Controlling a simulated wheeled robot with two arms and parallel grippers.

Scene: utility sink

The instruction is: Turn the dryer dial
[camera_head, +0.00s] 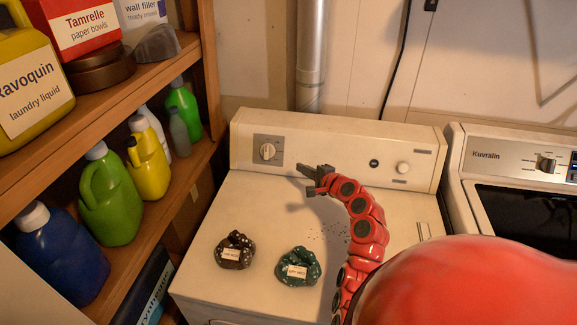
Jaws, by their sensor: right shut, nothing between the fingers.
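The white dryer (205,262) stands in the middle of the view, with a raised control panel along its back. A round dial (267,151) sits on a grey plate at the panel's left part. A smaller round knob (403,167) is at the panel's right part. My right gripper (308,171) is shut and empty. It is in front of the panel, to the right of the left dial and a little lower, apart from it in the picture. My red right arm curves up to it over the dryer top. My left gripper is not in view.
Wooden shelves (187,62) with bottles stand at the left. A Kuvralin machine (475,137) is at the right. A metal pipe (311,45) rises behind the dryer.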

